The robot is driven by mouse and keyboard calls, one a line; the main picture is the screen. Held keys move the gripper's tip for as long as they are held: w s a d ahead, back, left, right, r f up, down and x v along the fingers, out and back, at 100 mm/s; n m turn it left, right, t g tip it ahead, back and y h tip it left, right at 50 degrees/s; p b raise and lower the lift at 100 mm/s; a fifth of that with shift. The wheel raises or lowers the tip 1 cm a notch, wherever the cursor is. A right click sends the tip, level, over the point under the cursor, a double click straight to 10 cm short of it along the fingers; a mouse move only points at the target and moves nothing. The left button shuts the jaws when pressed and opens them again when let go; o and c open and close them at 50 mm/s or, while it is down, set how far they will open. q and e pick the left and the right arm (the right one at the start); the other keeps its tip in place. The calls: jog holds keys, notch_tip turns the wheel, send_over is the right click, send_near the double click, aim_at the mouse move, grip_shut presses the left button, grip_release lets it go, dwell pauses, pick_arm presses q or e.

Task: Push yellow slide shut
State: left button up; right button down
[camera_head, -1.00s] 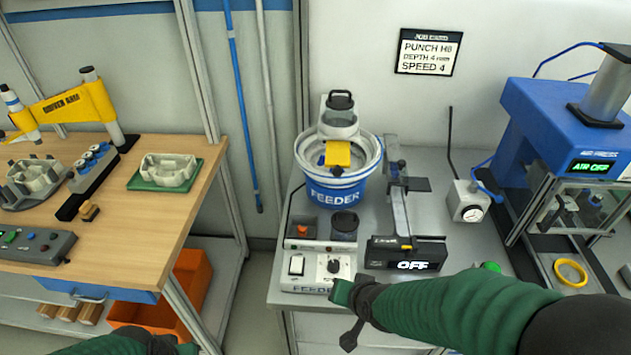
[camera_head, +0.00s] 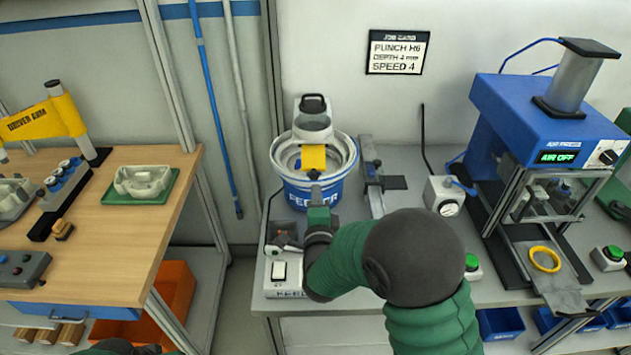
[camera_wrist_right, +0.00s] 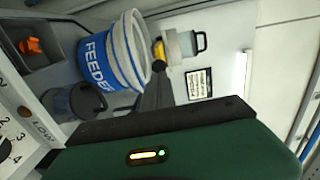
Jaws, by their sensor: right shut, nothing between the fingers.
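The yellow slide (camera_head: 313,157) is a flat yellow plate at the front of the hopper (camera_head: 313,122), above the feeder bowl's inside. It also shows in the right wrist view (camera_wrist_right: 159,51) as a small yellow part beside the hopper. The blue feeder bowl (camera_head: 302,192) stands on the grey bench. My right gripper (camera_head: 318,192) is shut and empty, in front of the bowl and a little below the slide. I cannot tell whether it touches the bowl. My left arm shows only at the bottom edge, with its gripper out of view.
The feeder control box (camera_head: 280,290) stands below the bowl, partly hidden by my right arm. A track (camera_head: 372,190) runs right of the bowl. A dial gauge (camera_head: 445,197) and blue air press (camera_head: 545,130) stand farther right. A wooden table (camera_head: 110,240) is at left.

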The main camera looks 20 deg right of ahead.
aim_at(315, 174)
jog(key=x, duration=0.4)
jog(key=shift+a+p, duration=0.2)
jog(key=shift+p, duration=0.15)
jog(key=shift+w+d, duration=0.1)
jog(key=b+x, duration=0.4)
jog(key=x, duration=0.1)
jog(key=shift+w+d, duration=0.15)
jog(key=shift+r, duration=0.5)
